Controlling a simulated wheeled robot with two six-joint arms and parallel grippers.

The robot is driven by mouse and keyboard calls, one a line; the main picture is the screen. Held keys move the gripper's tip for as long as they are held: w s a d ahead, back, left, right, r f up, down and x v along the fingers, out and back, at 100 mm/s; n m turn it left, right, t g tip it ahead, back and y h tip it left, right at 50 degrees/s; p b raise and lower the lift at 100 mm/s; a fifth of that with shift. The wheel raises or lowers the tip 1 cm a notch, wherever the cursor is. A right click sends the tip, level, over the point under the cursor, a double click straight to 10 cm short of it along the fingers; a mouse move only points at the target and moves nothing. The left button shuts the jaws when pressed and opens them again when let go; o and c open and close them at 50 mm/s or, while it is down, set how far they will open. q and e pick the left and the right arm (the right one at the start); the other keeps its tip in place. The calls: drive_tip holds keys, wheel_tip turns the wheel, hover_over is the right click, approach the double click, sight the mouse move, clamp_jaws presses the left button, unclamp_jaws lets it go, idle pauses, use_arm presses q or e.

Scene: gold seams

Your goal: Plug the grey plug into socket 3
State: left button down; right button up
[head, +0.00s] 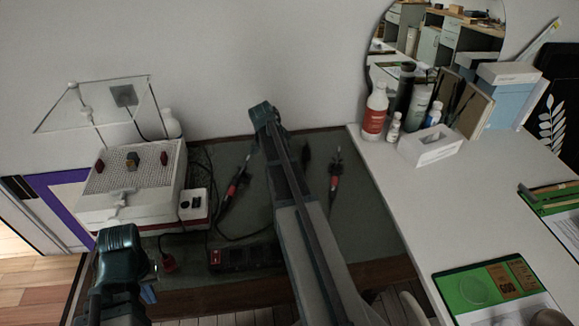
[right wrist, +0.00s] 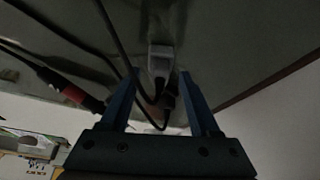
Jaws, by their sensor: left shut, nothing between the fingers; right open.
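A grey plug (right wrist: 160,65) with a dark cable shows in the right wrist view, between and just beyond the fingertips of my right gripper (right wrist: 159,76). That gripper is open; contact with the plug cannot be told. In the head view my right arm hides its gripper and the grey plug. A black power strip (head: 250,256) with a red switch lies on the dark green mat; its sockets are too dark to number, and my right arm covers its right end. My left gripper (head: 149,294) is shut and empty at the lower left, left of the strip.
A white-and-red box (head: 135,180) stands at the back left. Red-and-black handled tools (head: 335,180) and loose cables lie on the mat (head: 350,225). Bottles (head: 375,110) and a tissue box (head: 430,147) stand on the white table at right.

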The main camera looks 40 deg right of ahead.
clamp_jaws()
use_arm(q)
drive_tip(key=shift+r, duration=0.15)
use_arm(e)
drive_tip(key=shift+r, duration=0.1)
